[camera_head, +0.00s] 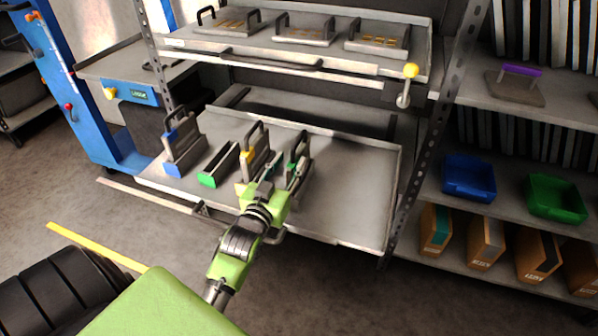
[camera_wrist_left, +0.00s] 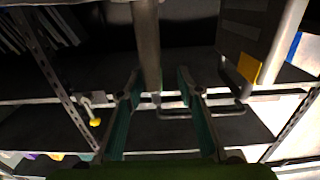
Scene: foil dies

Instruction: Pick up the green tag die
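The green tag die (camera_head: 299,165) stands upright on the pulled-out lower shelf, at the right end of the row of dies, with a dark loop handle on top. My left gripper (camera_head: 267,183) is just in front of it and hides part of it. In the left wrist view, the gripper's two teal fingers (camera_wrist_left: 160,80) are apart, so it is open. A grey upright bar (camera_wrist_left: 147,40) shows between the fingertips, probably part of the die; I cannot tell whether they touch it. My right gripper is not in view.
A yellow tag die (camera_head: 257,152) stands close on the left of the gripper, and it also shows in the wrist view (camera_wrist_left: 246,67). Farther left are a green-ended slot (camera_head: 219,165) and a blue tag die (camera_head: 183,143). The lower shelf (camera_head: 350,190) is bare on the right.

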